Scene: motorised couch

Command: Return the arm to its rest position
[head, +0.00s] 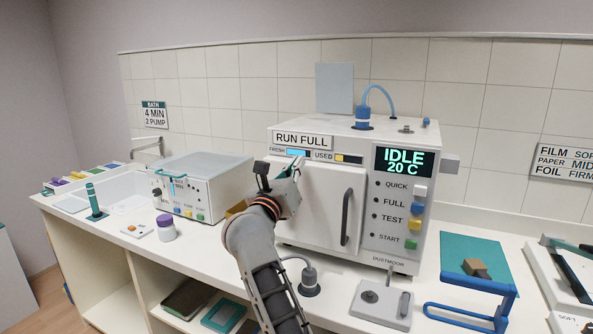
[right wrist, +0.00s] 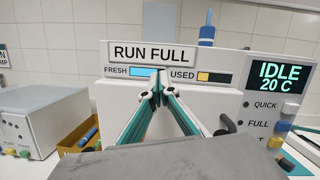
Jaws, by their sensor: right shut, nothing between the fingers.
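My right gripper (head: 264,170) is raised in front of the left part of a white machine (head: 300,246), at the height of its top edge. In the right wrist view its fingers (right wrist: 158,80) meet at the tips with nothing between them, below the "RUN FULL" label (right wrist: 153,53). The machine's door (head: 318,205) is closed, and its display (head: 404,162) reads "IDLE 20 C". My right arm (head: 262,262) comes up from the bottom of the head view and hides part of the machine's lower left. My left gripper is not in view.
A grey bath unit (head: 205,185) stands left of the machine. A purple-lidded jar (head: 166,228) is at the counter's front left. A grey plate with a knob (head: 381,304) and a blue-railed stand (head: 470,312) are at the front right. Open shelves lie below the counter.

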